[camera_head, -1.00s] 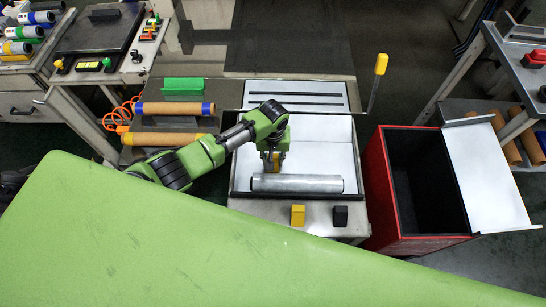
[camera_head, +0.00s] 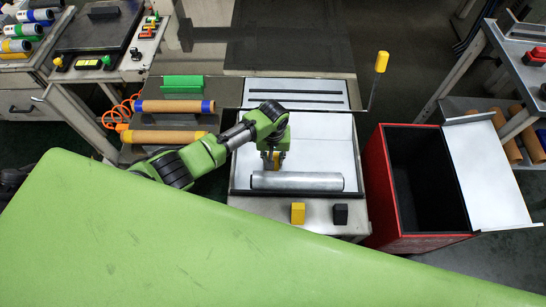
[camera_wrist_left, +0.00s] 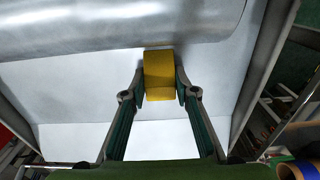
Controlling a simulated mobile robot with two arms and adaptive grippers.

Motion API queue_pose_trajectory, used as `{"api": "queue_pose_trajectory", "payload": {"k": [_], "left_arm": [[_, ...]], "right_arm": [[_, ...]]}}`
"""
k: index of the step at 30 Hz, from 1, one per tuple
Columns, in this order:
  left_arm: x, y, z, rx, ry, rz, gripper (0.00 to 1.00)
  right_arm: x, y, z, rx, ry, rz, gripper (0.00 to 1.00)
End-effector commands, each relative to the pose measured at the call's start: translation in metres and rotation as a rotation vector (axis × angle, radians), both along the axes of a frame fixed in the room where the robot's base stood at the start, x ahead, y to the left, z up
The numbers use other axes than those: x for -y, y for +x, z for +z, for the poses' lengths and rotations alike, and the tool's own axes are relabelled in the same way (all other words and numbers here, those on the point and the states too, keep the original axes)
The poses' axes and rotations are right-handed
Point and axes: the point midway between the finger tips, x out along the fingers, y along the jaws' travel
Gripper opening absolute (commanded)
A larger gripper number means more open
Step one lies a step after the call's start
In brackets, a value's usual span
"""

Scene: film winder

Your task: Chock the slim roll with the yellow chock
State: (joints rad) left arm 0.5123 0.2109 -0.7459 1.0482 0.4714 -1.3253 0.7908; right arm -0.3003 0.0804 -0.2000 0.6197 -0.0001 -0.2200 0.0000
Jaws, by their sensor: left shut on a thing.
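A silver roll (camera_head: 297,181) lies across the front part of the white-floored tray (camera_head: 330,135). It also fills the top of the left wrist view (camera_wrist_left: 110,22). My left gripper (camera_head: 273,160) is over the tray, just behind the roll and left of its middle. In the left wrist view the gripper (camera_wrist_left: 160,88) is shut on a yellow chock (camera_wrist_left: 159,76), one finger on each side. The chock's far end meets the roll's edge in that view; I cannot tell if they touch. My right gripper is not in view.
A yellow block (camera_head: 298,213) and a black block (camera_head: 341,215) stand on the ledge in front of the tray. A red, dark-lined bin (camera_head: 377,190) stands to the right. Orange rolls (camera_head: 178,107) lie to the left. A yellow-knobbed lever (camera_head: 381,64) rises at the tray's back right.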

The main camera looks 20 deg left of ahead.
Motion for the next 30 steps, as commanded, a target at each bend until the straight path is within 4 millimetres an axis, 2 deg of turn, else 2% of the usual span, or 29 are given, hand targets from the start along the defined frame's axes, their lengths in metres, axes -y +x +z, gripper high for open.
{"api": "queue_pose_trajectory", "payload": {"k": [30], "left_arm": [[0.005,-0.019,0.0,-0.001,0.001,-0.001,0.06]], "right_arm": [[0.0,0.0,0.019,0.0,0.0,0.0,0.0]]}}
